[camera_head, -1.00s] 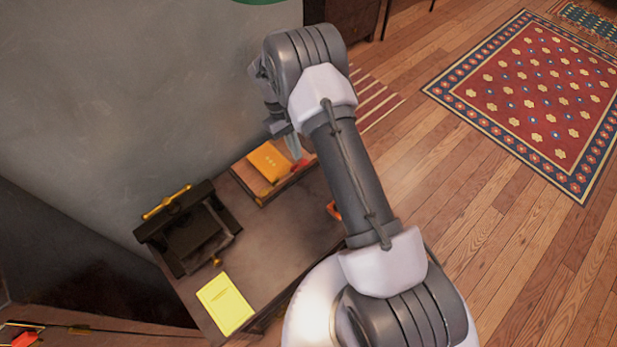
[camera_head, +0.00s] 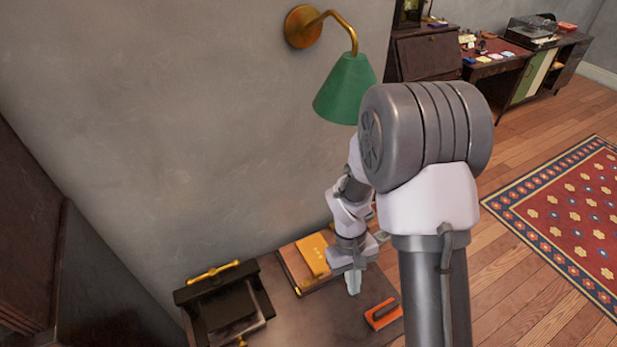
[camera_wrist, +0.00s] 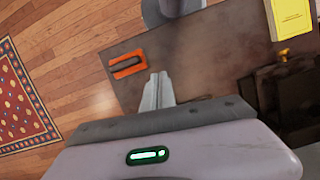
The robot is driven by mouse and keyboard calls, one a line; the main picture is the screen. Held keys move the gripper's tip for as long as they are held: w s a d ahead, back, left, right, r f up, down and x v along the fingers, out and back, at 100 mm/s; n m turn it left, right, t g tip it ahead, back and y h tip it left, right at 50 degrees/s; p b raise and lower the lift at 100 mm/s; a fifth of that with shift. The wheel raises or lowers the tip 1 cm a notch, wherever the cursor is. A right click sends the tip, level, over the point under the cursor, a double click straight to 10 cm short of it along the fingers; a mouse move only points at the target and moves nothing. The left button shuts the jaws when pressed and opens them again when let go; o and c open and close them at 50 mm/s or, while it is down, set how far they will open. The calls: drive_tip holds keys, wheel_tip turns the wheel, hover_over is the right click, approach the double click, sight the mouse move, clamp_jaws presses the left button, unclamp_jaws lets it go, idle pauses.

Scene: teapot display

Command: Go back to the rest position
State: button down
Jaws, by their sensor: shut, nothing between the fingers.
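My gripper (camera_head: 353,283) hangs above the small dark table (camera_head: 325,325) in the head view, fingers pointing down. Its fingers are together with nothing between them. In the wrist view the closed fingers (camera_wrist: 158,90) show over the tabletop, close to an orange item with a dark top (camera_wrist: 127,64) but apart from it in the picture. My arm covers part of the table and floor in the head view.
An orange-yellow packet (camera_head: 313,255) lies on a tray near the wall. A dark device with a brass bar (camera_head: 222,295) stands at the table's left. A green wall lamp (camera_head: 346,90) hangs close behind my arm. A yellow booklet (camera_wrist: 291,16) shows in the wrist view.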

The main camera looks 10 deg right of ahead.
drive_tip(key=s+a+r+m+t+y+b, duration=0.1)
drive_tip(key=s+r+m+t+b, duration=0.1)
drive_tip(key=r, duration=0.6)
drive_tip(key=s+a+r+m+t+y+b, duration=0.1)
drive_tip(key=r+m+t, duration=0.15)
drive_tip(key=r, duration=0.55)
drive_tip(key=s+a+r+m+t+y+b, duration=0.1)
drive_tip(key=s+a+r+m+t+b, duration=0.1)
drive_tip(key=s+r+t, duration=0.2)
drive_tip(key=s+r, duration=0.2)
drive_tip(key=s, duration=0.2)
drive_tip(key=shift+s+a+r+m, duration=0.3)
drive_tip(key=shift+s+r+m, duration=0.05)
drive_tip(key=shift+s, duration=0.05)
